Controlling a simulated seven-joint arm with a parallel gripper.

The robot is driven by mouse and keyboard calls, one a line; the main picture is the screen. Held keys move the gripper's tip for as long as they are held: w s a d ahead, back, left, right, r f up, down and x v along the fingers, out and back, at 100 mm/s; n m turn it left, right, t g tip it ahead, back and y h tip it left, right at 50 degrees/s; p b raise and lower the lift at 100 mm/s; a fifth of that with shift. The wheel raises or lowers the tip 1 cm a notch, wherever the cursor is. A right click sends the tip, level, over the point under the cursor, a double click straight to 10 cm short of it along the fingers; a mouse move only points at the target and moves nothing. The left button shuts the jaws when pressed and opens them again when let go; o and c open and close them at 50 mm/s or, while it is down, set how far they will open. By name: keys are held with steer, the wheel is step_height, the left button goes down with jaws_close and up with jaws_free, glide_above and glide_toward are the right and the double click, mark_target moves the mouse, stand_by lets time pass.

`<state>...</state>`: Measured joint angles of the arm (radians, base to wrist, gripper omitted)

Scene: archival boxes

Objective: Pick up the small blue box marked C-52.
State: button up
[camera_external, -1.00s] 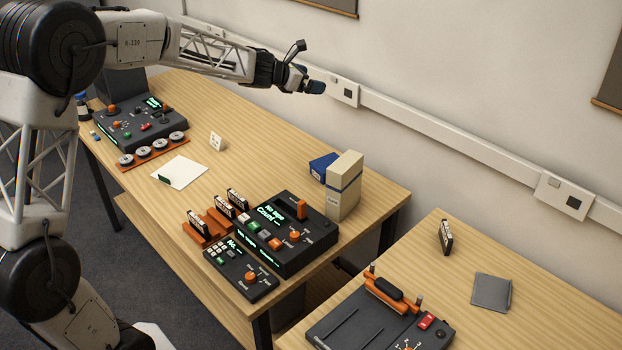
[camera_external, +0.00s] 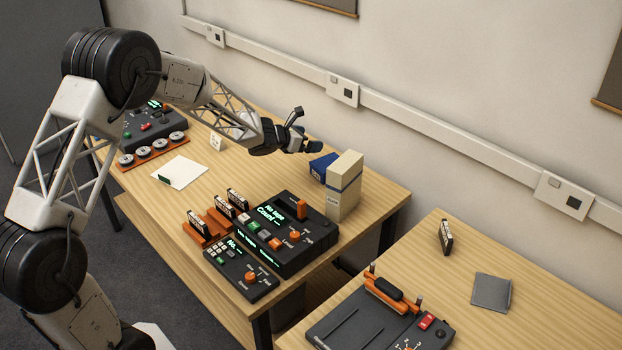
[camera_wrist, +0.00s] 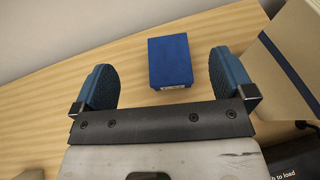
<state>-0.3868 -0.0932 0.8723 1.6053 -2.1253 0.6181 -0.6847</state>
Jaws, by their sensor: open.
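A small blue box (camera_external: 322,166) stands on the table at the back, left of a taller beige box. In the wrist view the blue box (camera_wrist: 170,61) lies ahead of my gripper (camera_wrist: 171,82), in the space between its two blue-padded fingers. The box is not touched. A small pale label shows on its near edge, too small to read. My gripper (camera_external: 305,128) is open and empty. In the external view it hangs above and slightly left of the blue box.
The tall beige box with a blue band (camera_external: 345,184) stands close to the right of the blue box; it also shows in the wrist view (camera_wrist: 293,55). A dark console (camera_external: 285,235) sits in front. The wall is close behind. Bare tabletop lies to the left.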

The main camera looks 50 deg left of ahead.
glide_toward(327, 163)
steer(key=shift+w+f, duration=0.15)
steer(key=shift+w, duration=0.5)
steer(key=shift+x, duration=1.35)
steer(key=shift+x, duration=2.6)
steer(key=shift+s, duration=0.1)
